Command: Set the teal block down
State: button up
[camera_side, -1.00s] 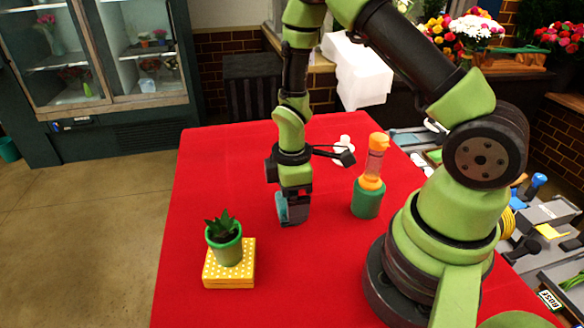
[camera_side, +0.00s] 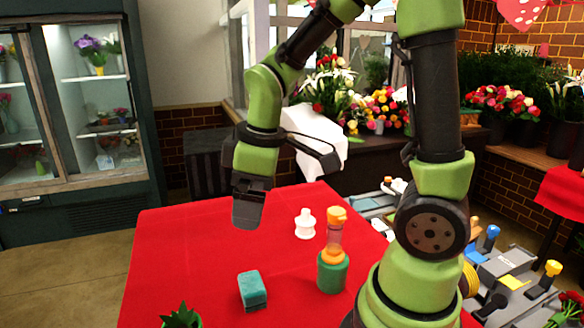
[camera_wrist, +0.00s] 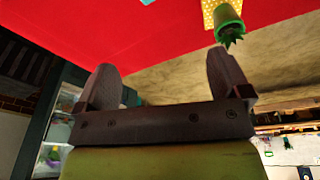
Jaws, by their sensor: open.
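The teal block (camera_side: 252,290) stands on the red tablecloth, apart from everything near it. A small teal patch at the top edge of the wrist view (camera_wrist: 147,2) looks like part of it. My gripper (camera_side: 246,218) is raised well above the block in the side view, clear of it. In the wrist view my gripper (camera_wrist: 166,75) shows two fingers spread wide, with nothing between them.
A white piece (camera_side: 305,224) stands behind. A potted plant (camera_wrist: 229,24) sits by a yellow dotted box (camera_wrist: 212,8). Bare red cloth (camera_side: 185,245) lies left of the block.

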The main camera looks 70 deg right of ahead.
jog(key=s+a+r+m+t+y, duration=0.1)
jog(key=s+a+r+m+t, duration=0.3)
jog(key=s+r+m, duration=0.5)
jog(key=shift+s+r+t+y, duration=0.2)
jog(key=shift+s+t+y, duration=0.1)
jog(key=shift+s+t, duration=0.15)
dwell(0.6)
